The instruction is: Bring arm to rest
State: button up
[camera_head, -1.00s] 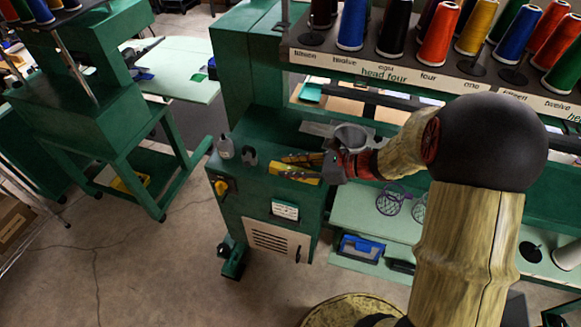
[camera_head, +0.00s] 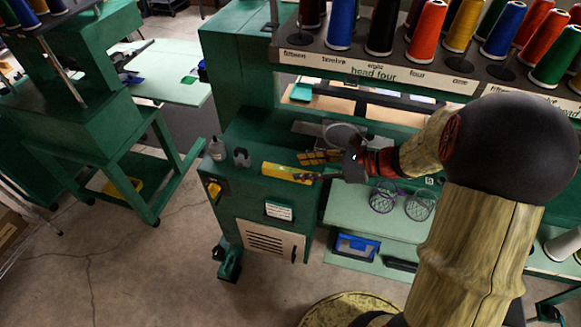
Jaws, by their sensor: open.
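My gripper (camera_head: 318,167) is at the end of my arm, above the right part of the green cabinet top. Its two fingers point left and stand apart, with nothing seen between them. A yellow block-like object (camera_head: 287,173) lies on the cabinet top at or just beyond the lower fingertip; I cannot tell whether they touch. My arm reaches in from the right, bent at a large dark joint, and hides part of the machine behind it.
A small grey bottle (camera_head: 218,148) and a dark horseshoe-shaped piece (camera_head: 241,157) stand on the green cabinet (camera_head: 255,206). A rack of thread cones (camera_head: 385,72) is above and behind. Mesh baskets (camera_head: 383,197) and a blue bin (camera_head: 357,246) are below right. Open floor lies left.

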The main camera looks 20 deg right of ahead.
jog(key=shift+n, duration=0.3)
jog(key=v, duration=0.4)
jog(key=shift+s+r, duration=0.3)
jog(key=shift+s, duration=0.05)
jog(key=s+a+r+n+g+h, duration=0.3)
jog(key=s+a+n+g+h, duration=0.25)
jog(key=s+a+n, duration=0.65)
jog(key=s+d+r+n+t+h, duration=0.3)
jog(key=r+n, duration=0.4)
jog(key=n, duration=0.5)
jog(key=shift+s+d+n+h, duration=0.4)
jog(key=shift+d+h, duration=0.35)
jog(key=shift+h, duration=0.5)
